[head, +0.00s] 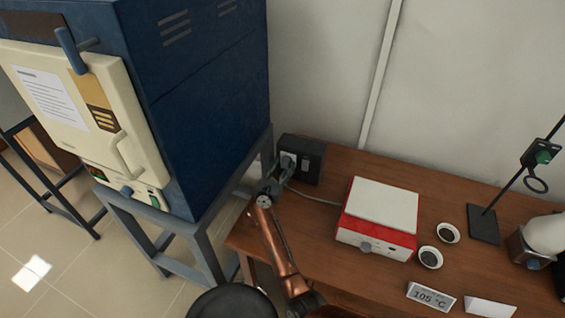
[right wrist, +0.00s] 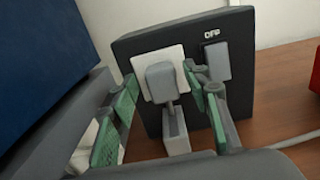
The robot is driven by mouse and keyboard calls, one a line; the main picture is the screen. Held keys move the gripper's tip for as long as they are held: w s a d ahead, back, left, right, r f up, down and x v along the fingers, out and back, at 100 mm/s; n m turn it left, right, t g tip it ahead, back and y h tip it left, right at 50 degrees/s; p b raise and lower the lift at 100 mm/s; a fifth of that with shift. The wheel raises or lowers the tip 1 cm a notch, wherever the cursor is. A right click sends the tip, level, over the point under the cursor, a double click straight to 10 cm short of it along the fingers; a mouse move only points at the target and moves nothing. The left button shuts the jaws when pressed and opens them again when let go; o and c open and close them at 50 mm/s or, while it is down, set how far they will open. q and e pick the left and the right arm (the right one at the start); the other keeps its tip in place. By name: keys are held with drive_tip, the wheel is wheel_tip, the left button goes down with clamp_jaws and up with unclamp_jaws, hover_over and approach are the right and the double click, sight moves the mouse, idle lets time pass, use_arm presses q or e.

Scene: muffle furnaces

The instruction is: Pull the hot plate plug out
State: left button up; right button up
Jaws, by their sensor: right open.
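The hot plate (head: 372,222) is red with a white top and sits on the wooden table. A black socket box (head: 313,160) stands at the table's back left corner, by the wall. In the right wrist view, the grey plug (right wrist: 161,80) sits in the box's white socket plate (right wrist: 176,55). My right gripper (head: 278,174) is in front of the box. Its green-padded fingers (right wrist: 160,88) are open on either side of the plug, with gaps visible in the wrist view. My left gripper is not in view.
A switch (right wrist: 216,62) marked OFF is close right of the socket. The blue furnace (head: 205,90) on its grey stand (head: 205,238) rises close on the left. A grey cable (head: 315,197) runs to the hot plate. Two small dishes (head: 447,233) and a retort stand (head: 484,224) are further right.

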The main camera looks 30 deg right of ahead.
drive_tip(key=shift+w+d, duration=0.35)
drive_tip(key=shift+d, duration=0.1)
drive_tip(key=shift+a, duration=0.1)
drive_tip(key=c, duration=1)
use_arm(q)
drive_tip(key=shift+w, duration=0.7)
use_arm(e)
clamp_jaws()
